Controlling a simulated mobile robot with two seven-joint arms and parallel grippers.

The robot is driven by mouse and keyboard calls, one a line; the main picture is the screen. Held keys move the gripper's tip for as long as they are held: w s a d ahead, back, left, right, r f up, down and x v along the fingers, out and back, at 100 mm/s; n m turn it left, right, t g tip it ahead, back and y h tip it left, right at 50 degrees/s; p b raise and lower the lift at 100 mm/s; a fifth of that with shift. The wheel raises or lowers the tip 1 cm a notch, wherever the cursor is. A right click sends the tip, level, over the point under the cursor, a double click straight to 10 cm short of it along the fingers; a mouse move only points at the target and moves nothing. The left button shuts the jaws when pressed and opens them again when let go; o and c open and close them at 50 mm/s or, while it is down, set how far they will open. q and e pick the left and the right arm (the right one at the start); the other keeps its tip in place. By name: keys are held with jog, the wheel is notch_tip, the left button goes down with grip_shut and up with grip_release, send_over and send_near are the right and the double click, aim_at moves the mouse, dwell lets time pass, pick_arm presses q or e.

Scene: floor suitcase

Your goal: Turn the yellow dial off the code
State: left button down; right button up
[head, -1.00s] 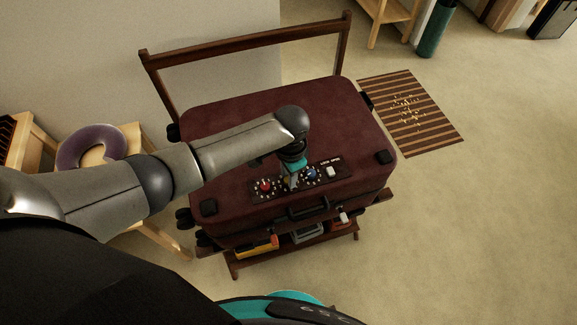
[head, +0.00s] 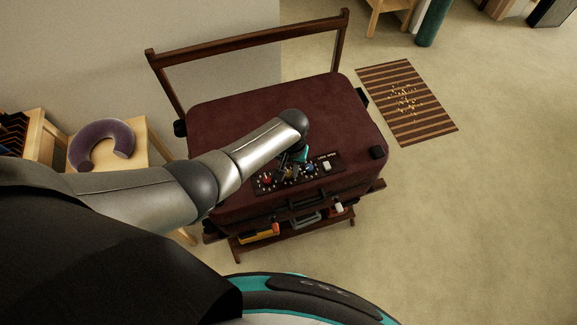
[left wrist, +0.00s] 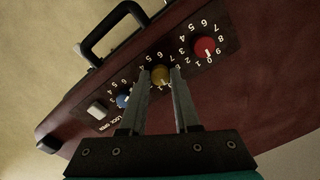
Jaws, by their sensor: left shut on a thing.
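The dark red suitcase (head: 245,118) lies flat on a wooden luggage rack, its dial panel (head: 325,168) on the near part of the top. In the left wrist view the yellow dial (left wrist: 160,75) sits between the red dial (left wrist: 204,47) and the blue dial (left wrist: 123,100). My left gripper (left wrist: 161,77) is shut on the yellow dial, one finger on each side. The fingers hide part of its number ring, so its setting cannot be read. In the head view the red dial (head: 266,180) and blue dial (head: 309,167) show beside my left gripper (head: 288,172). My right gripper is not in view.
A white switch (left wrist: 97,110) sits at the panel's end, near the black handle (left wrist: 112,32). The wooden rack (head: 250,38) has a raised back bar. A side table with a purple neck pillow (head: 101,145) stands left. A striped mat (head: 405,103) lies right on open floor.

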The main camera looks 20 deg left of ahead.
aim_at(290, 173)
pick_arm(q)
jog(key=shift+n, duration=0.4)
jog(key=c, duration=0.6)
grip_release()
jog(key=shift+c, duration=0.2)
jog(key=shift+r, duration=0.1)
notch_tip(290, 173, up, 15)
jog(key=p, duration=0.6)
jog(key=shift+d, duration=0.25)
